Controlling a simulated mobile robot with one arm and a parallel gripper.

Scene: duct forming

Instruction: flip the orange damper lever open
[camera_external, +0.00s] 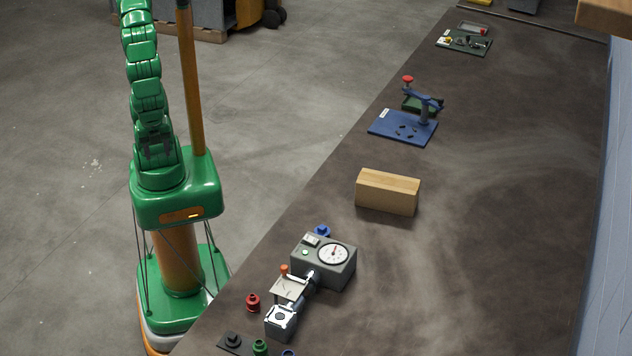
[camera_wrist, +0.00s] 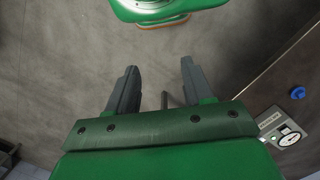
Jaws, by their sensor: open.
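The orange damper lever (camera_external: 284,270) is a small upright orange knob in the external view. It stands at the metal plate (camera_external: 290,288) between the grey gauge box and a small grey block with a fan-like face (camera_external: 281,319). The lever does not show clearly in the wrist view.
The gauge box (camera_external: 325,262) also shows at the wrist view's right edge (camera_wrist: 285,135). A blue knob (camera_external: 323,231), red knob (camera_external: 252,302) and green knob (camera_external: 260,347) stand around it. A wooden block (camera_external: 387,191) and blue clamp plate (camera_external: 402,128) lie farther back. The bench's right side is clear.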

